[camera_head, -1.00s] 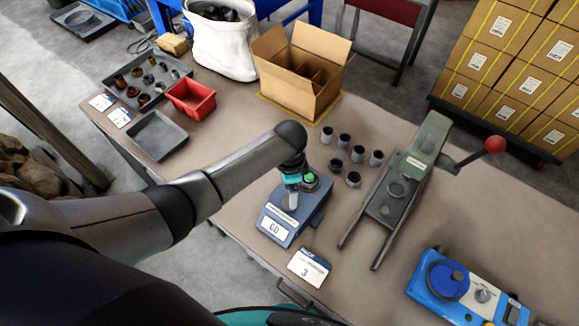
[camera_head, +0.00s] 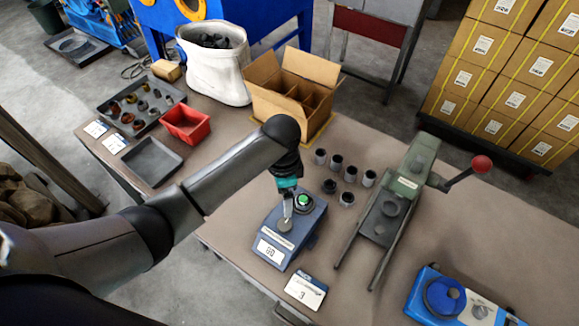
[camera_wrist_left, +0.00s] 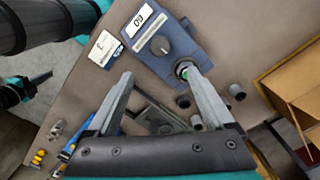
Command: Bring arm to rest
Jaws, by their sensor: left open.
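My left arm (camera_head: 225,182) reaches in from the left in the head view, its forearm sloping up to a dark joint and the wrist pointing down. My left gripper (camera_head: 288,208) is over the blue scale (camera_head: 270,240) with its round plate and green-topped part. In the left wrist view the two grey fingers of my left gripper (camera_wrist_left: 158,78) are spread apart with nothing between them; the scale (camera_wrist_left: 155,45) is beyond them. Whether the fingertips touch the scale is unclear. A teal and black part at that view's left edge may be my right gripper (camera_wrist_left: 22,90); its jaw is unclear.
Several dark cylinders (camera_head: 350,174) stand right of the scale, beside a green lever press (camera_head: 392,205). A card (camera_head: 306,290) lies in front. A blue device (camera_head: 445,297) is at front right; an open carton (camera_head: 290,88) and red bin (camera_head: 186,124) are behind.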

